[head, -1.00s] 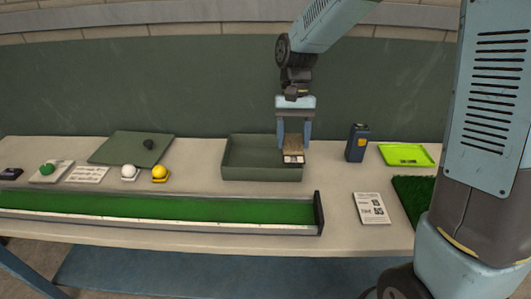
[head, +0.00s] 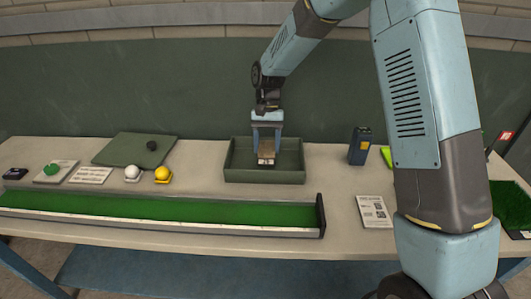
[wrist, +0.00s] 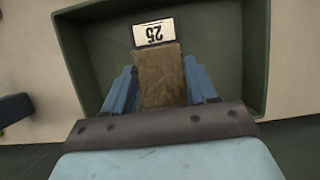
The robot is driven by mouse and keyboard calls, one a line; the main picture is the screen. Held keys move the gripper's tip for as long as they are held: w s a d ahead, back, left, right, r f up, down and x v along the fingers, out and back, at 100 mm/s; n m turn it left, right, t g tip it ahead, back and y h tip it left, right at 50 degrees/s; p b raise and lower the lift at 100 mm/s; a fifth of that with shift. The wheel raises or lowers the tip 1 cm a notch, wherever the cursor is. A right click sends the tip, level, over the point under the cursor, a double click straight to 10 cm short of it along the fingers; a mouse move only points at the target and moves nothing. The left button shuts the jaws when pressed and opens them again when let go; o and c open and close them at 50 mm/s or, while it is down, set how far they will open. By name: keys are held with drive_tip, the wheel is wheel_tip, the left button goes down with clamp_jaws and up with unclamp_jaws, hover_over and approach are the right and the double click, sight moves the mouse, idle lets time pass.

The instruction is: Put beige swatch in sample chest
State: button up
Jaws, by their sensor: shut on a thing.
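The beige swatch (head: 266,151) is a small brownish-beige strip. In the wrist view the beige swatch (wrist: 161,78) has a white label reading 25 at its far end. My gripper (head: 267,150) is shut on it, one blue finger on each side, as the wrist view shows at the gripper (wrist: 161,88). The sample chest (head: 240,174) is an open, dark green, shallow box on the table. The swatch is over the chest's interior, near its middle. I cannot tell whether it touches the floor of the chest.
A flat green lid (head: 125,150) with a dark knob lies left of the chest. A white ball (head: 132,172) and a yellow ball (head: 162,174) sit near it. A long turf trough (head: 160,209) runs in front. A dark blue device (head: 359,146) stands to the right.

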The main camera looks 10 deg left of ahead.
sight(266, 143)
drive_tip(key=shift+w+a+f, duration=0.2)
drive_tip(key=shift+f, duration=1.7)
drive_tip(key=shift+f, duration=0.25)
